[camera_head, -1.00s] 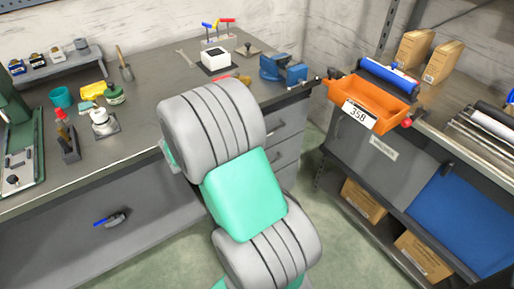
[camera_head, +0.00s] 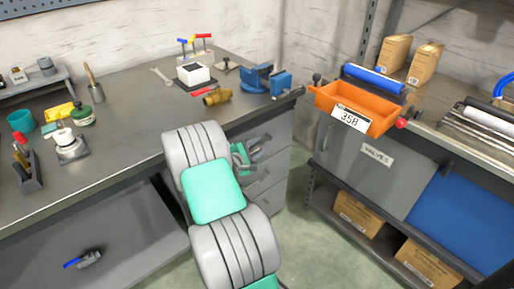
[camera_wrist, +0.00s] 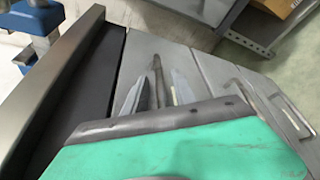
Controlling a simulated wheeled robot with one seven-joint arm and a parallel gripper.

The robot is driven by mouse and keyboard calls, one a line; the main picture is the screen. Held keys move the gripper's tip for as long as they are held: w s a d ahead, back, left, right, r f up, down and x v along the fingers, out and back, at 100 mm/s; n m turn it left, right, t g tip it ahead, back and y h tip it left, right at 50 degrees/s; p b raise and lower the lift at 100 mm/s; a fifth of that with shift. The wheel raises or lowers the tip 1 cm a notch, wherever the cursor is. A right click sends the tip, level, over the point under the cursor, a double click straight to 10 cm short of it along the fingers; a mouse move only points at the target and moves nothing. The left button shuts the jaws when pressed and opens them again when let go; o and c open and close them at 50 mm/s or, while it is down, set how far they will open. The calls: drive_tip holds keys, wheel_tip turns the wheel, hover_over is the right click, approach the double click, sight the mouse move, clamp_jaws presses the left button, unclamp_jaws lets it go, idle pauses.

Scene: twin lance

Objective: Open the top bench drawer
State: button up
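The bench drawer stack stands under the right end of the workbench (camera_head: 130,100), with grey fronts and bar handles. The top drawer front (camera_head: 279,133) looks shut and also shows in the wrist view (camera_wrist: 140,52). My gripper (camera_head: 246,155) is at the top drawer, partly hidden by my arm in the head view. In the wrist view, my gripper's two fingers (camera_wrist: 156,92) are apart, one on each side of the top drawer's handle (camera_wrist: 157,72). I see no clear contact with the handle. The lower drawers' handles show to the right.
A blue vise (camera_head: 258,78) and a brass fitting (camera_head: 216,96) sit on the bench above the drawers. An orange bin (camera_head: 355,108) sits on the shelf unit at right. Green floor (camera_head: 300,180) between bench and shelf is clear.

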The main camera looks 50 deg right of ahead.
drive_tip(key=shift+c, duration=0.3)
clamp_jaws()
idle(1.0)
